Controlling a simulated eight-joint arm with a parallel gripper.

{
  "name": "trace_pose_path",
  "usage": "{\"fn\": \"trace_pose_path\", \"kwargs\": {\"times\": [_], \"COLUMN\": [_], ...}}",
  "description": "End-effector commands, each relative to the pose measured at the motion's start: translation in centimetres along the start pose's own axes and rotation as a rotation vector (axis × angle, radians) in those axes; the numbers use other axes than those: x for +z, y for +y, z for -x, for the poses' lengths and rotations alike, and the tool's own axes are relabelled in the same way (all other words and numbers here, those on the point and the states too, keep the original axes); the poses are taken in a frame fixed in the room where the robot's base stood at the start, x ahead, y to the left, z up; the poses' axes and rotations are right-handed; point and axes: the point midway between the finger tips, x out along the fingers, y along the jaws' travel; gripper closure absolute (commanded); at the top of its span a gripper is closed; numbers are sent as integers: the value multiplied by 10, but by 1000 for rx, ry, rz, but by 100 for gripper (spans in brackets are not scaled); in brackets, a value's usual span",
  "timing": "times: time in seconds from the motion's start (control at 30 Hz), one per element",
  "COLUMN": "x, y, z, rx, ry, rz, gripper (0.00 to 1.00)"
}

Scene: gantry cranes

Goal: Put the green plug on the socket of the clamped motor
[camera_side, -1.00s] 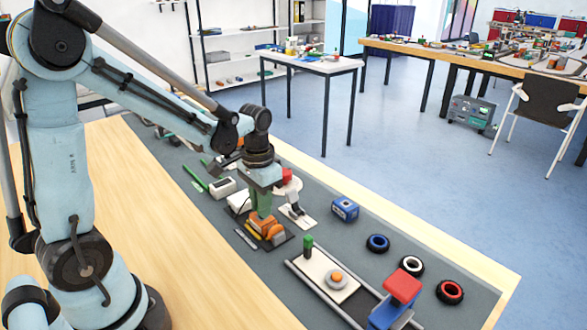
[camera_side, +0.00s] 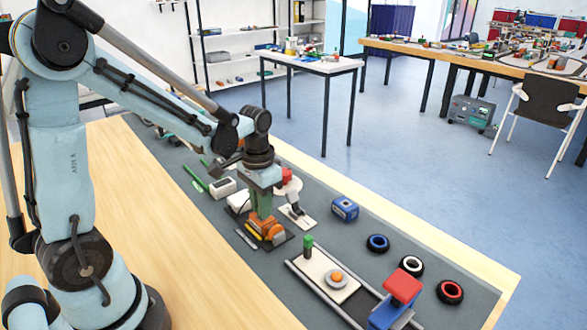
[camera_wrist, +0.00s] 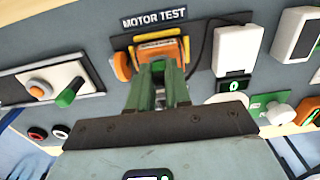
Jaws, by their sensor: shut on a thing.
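The clamped motor (camera_side: 268,227) is an orange block on a dark plate, and it also shows in the wrist view (camera_wrist: 166,51) below a MOTOR TEST sign. My gripper (camera_side: 261,212) points down right over the motor. In the wrist view its green fingers (camera_wrist: 158,84) reach to the motor's near edge. They are shut on the green plug, which is mostly hidden between them and hard to tell from the fingers. The socket is hidden too, so I cannot tell whether the plug touches it.
A white meter (camera_wrist: 240,50) with a dark cable stands right of the motor. A white plate (camera_side: 325,277) with an orange button and a green knob (camera_side: 308,243) lies nearer the front.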

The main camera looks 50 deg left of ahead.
Motion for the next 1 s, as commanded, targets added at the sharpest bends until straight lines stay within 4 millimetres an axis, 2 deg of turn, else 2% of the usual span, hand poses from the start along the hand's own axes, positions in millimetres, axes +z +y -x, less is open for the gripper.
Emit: {"fn": "trace_pose_path", "kwargs": {"times": [0.97, 1.0], "x": [0, 0], "y": [0, 0], "z": [-5, -5], "rx": [0, 0], "ry": [0, 0], "rz": [0, 0], "gripper": [100, 79]}}
